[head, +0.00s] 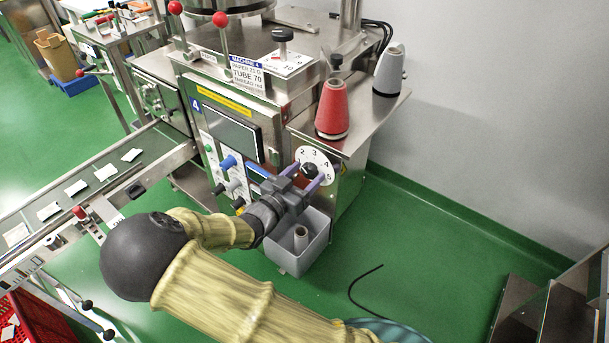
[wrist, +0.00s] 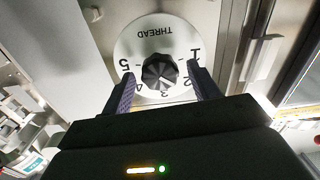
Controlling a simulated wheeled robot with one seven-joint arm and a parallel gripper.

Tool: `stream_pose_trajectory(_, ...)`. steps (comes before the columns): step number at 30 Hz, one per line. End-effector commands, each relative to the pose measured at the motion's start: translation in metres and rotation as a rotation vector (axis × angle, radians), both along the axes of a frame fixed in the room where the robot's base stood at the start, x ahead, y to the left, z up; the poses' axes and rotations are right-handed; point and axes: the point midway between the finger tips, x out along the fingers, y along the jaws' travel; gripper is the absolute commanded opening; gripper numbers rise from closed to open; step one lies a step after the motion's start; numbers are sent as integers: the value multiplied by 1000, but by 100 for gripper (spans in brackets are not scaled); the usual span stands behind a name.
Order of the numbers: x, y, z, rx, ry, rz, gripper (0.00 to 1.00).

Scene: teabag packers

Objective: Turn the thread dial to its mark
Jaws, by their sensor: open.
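The thread dial (head: 318,157) is a white disc with black numbers on the front of the steel machine, below the red thread cone. In the wrist view the dial plate (wrist: 157,33) reads THREAD upside down, with numbers 1 to 5 around a black ribbed knob (wrist: 160,70). A pale line on the knob seems to point towards the 2–3 side; its exact setting is unclear. My gripper (head: 304,177) is at the dial, open, with its purple fingers on either side of the knob. The wrist view shows gaps between fingers and knob. The fingers partly cover the plate's lower edge.
A red thread cone (head: 332,108) and a grey one (head: 389,70) stand on the side shelf above. A grey bin (head: 301,254) is below my gripper. A card (head: 245,72) lists machine settings, including thread red. Coloured knobs (head: 228,162) sit left of the dial.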

Motion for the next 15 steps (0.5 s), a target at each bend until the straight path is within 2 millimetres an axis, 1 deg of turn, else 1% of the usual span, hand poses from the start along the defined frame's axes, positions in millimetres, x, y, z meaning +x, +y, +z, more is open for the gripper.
stream_pose_trajectory(2, 0, 0, 0, 0, 0, 0, 58)
stream_pose_trajectory(6, 0, 0, 0, 0, 0, 0, 31)
stream_pose_trajectory(8, 0, 0, 0, 0, 0, 0, 19)
stream_pose_trajectory(9, 0, 0, 0, 0, 0, 0, 16)
stream_pose_trajectory(15, 0, 0, 0, 6, -5, 0, 16)
